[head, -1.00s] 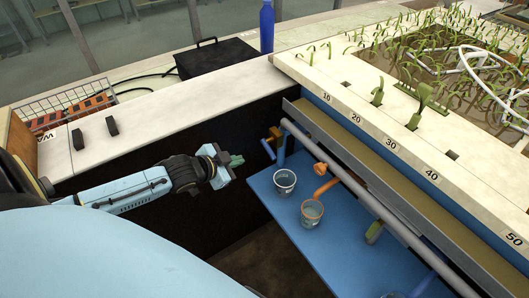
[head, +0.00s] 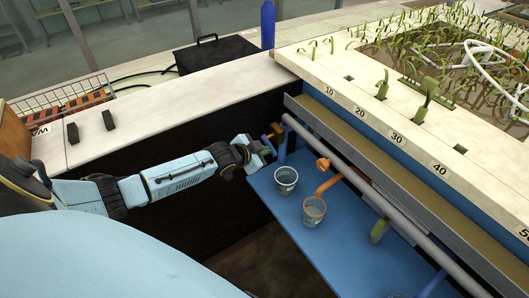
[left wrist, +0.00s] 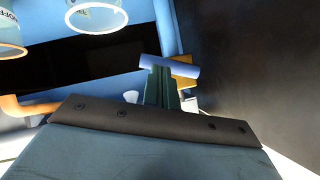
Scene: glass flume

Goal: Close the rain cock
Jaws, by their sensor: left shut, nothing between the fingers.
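A cock with a blue bar handle (head: 267,143) and a brass-coloured body (head: 277,131) sits at the near-left end of the grey pipe, above a blue spout (head: 282,152). No label shows on it. My left gripper (head: 268,152) is right at this handle, its fingers shut and empty. In the left wrist view the blue handle (left wrist: 170,66) lies crosswise at the tips of my green fingers (left wrist: 161,88), with the brass part (left wrist: 184,72) just behind. I cannot tell whether they touch. My right gripper is out of view.
Two cups, one white-rimmed (head: 286,184) and one orange-rimmed (head: 313,211), stand on the blue shelf (head: 345,242). An orange spout (head: 326,184) and a green-tipped one (head: 379,229) hang from the grey pipe (head: 350,174). A pale ledge (head: 160,115) borders the left.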

